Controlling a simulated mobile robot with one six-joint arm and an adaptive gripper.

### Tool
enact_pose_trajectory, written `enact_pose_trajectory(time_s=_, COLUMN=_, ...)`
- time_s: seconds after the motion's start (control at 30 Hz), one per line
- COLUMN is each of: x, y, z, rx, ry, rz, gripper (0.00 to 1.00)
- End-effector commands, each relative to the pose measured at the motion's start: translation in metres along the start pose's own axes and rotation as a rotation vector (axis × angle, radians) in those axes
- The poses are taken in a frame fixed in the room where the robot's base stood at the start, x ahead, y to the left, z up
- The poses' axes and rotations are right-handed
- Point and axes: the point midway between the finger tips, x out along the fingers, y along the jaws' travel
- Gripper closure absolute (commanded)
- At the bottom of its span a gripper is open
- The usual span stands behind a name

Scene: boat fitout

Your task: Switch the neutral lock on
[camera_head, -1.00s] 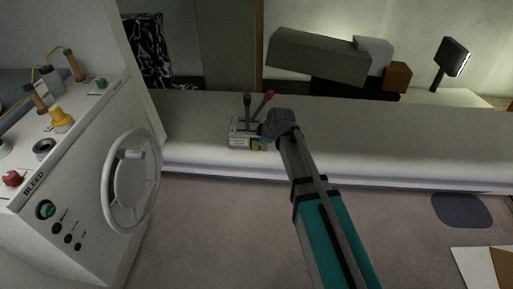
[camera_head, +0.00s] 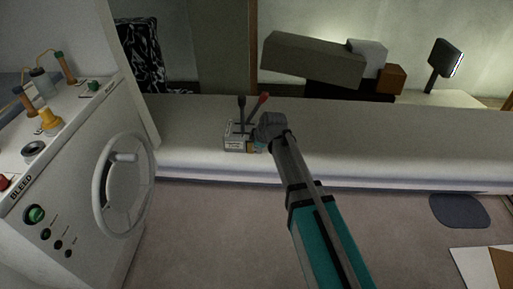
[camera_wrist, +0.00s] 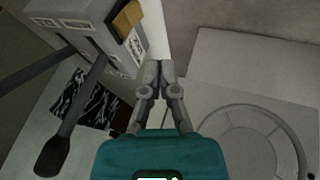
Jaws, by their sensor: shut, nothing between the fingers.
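The throttle control box (camera_head: 237,137) stands on the light ledge, with a black-tipped lever (camera_head: 242,108) and a red-tipped lever (camera_head: 259,104) rising from it. In the wrist view the grey box (camera_wrist: 92,28) has white labels, too small to read surely. A yellow-brown rocker (camera_wrist: 126,20) sits on its side; I take it to be the neutral lock switch. My gripper (camera_wrist: 158,66) is shut and empty, its tips below and right of the rocker in that view, apparently apart from it. In the head view my wrist (camera_head: 272,125) hides the box's right side.
A white console (camera_head: 75,190) with a handwheel (camera_head: 124,186), buttons and a yellow knob (camera_head: 49,120) stands at the left. Grey and brown boxes (camera_head: 312,60) lie behind the ledge (camera_head: 400,135). The ledge right of my arm is clear.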

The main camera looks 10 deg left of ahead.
Motion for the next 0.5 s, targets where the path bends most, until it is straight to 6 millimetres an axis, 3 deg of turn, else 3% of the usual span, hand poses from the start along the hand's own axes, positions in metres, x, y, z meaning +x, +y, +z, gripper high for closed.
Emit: enact_pose_trajectory(time_s=0.5, x=0.049, y=0.0, z=0.002, rx=0.0, ry=0.0, rz=0.0, gripper=1.0)
